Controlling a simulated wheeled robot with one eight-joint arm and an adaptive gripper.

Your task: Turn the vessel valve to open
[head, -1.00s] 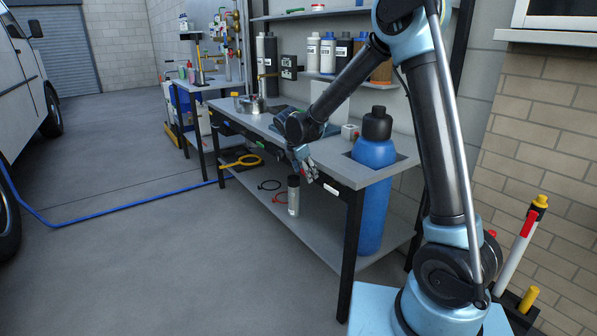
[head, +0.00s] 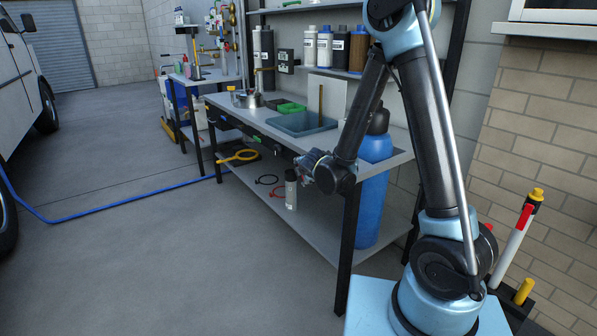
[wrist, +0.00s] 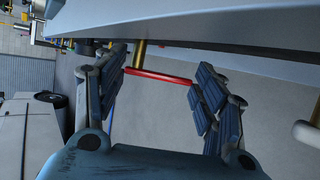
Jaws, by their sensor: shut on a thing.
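The valve shows in the wrist view as a red lever handle (wrist: 160,77) on a brass-coloured stem (wrist: 139,54), below the edge of a grey surface. My gripper (wrist: 160,84) has its two padded fingers apart, one at each end of the red lever, and is shut on it across its length. In the head view my gripper (head: 308,162) is at the front edge of the workbench (head: 392,161), pointing left. The valve is too small or hidden to make out there.
A large blue cylinder (head: 372,200) stands in the right end of the bench.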

